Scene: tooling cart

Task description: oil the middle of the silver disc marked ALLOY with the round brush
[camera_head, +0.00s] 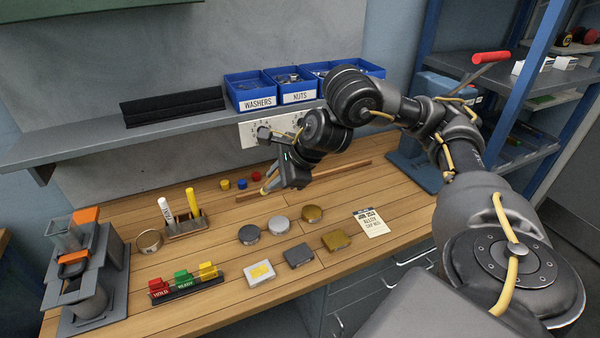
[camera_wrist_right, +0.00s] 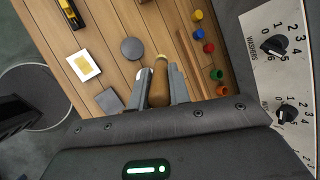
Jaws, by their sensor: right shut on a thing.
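The silver disc (camera_head: 278,225) lies flat on the wooden bench, between a dark disc (camera_head: 249,234) and a brass disc (camera_head: 312,214). No lettering on the discs is legible here. My right gripper (camera_head: 270,182) is above the back of the bench, behind and apart from the discs. A dark grey disc (camera_wrist_right: 132,48) also shows in that view. My left gripper is out of view.
A card (camera_head: 370,222) reading ALLOY lies right. Small coloured pegs (camera_head: 241,184) stand behind.

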